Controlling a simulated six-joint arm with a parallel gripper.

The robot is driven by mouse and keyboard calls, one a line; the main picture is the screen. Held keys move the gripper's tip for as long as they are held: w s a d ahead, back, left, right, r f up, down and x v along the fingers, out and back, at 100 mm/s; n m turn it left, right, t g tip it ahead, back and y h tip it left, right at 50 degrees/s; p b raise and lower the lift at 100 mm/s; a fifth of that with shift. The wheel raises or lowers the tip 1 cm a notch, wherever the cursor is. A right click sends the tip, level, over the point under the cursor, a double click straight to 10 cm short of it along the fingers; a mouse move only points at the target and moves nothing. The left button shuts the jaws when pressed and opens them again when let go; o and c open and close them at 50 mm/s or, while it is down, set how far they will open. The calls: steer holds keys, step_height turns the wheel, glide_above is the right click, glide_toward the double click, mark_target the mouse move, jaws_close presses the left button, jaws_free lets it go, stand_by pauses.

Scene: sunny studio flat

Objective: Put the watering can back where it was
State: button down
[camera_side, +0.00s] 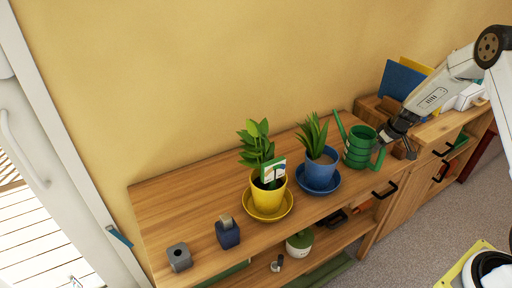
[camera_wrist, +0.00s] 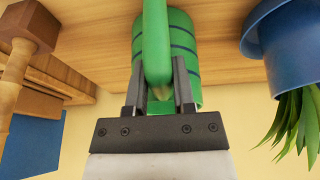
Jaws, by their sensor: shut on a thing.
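The green watering can (camera_side: 357,150) with darker bands is at the right end of the wooden cabinet top, just right of the blue pot. My gripper (camera_side: 390,138) reaches in from the right and is shut on the can's handle. In the wrist view my gripper (camera_wrist: 160,82) has one finger on each side of the green handle, and the watering can (camera_wrist: 182,48) shows behind it. The can looks upright. I cannot tell whether its base touches the cabinet top.
A blue pot (camera_side: 319,172) with a spiky plant stands on a blue saucer close left of the can. A yellow pot (camera_side: 267,194) on a yellow saucer is further left. Blue folder (camera_side: 401,80) is behind right.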

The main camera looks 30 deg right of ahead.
steer(key=shift+c, duration=2.2)
jaws_free()
steer(key=shift+f, duration=0.1)
steer(key=v, duration=1.2)
